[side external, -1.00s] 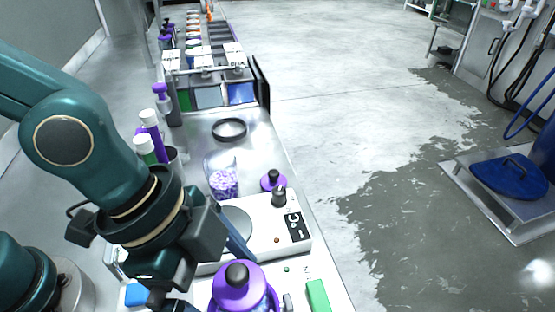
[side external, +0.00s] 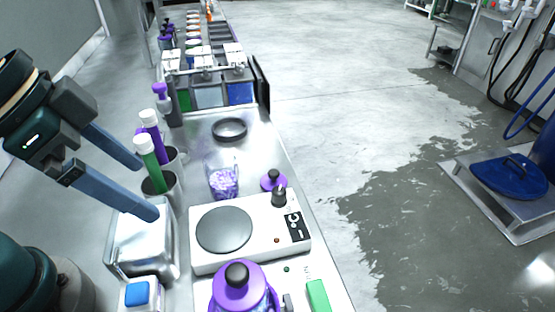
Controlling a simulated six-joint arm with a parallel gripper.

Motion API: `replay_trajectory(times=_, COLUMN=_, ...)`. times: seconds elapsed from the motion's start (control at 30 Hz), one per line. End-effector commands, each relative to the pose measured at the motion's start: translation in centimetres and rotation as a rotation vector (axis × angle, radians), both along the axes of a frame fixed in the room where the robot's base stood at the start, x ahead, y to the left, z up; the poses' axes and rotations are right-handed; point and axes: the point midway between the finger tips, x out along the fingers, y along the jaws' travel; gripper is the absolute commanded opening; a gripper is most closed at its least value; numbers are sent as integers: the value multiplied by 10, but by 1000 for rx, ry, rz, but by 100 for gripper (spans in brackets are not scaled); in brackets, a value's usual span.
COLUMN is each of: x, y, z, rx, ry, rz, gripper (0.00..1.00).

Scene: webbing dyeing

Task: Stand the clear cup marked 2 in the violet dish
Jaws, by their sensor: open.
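A clear cup (side external: 223,184) with pale violet bits in it stands upright on the steel bench; no number can be read on it. No violet dish can be made out for certain. A small violet round piece with a dark knob (side external: 273,180) lies to the right of the cup. A dark shallow ring-shaped dish (side external: 229,130) lies behind the cup and looks black.
A white hotplate (side external: 249,228) with a grey disc stands in front of the cup. A purple-lidded vessel (side external: 239,285) is nearest the camera. Green and purple white-capped tubes (side external: 150,158) stand in holders by my fingers. A steel box (side external: 140,245) lies below them.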

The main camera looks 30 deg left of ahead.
Motion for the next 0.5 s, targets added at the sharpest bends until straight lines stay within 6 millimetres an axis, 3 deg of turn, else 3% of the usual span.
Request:
replay_trajectory(times=0.03, x=0, y=19, z=-3, rx=-6, ry=-16, rz=122, gripper=100)
replay_trajectory(times=0.1, x=-3, y=39, z=-8, rx=-12, ry=-29, rz=263, gripper=100)
replay_trajectory(times=0.2, x=-6, y=58, z=-14, rx=-20, ry=-44, rz=406, gripper=100)
replay_trajectory(times=0.5, x=-10, y=69, z=-18, rx=-25, ry=-50, rz=492, gripper=100)
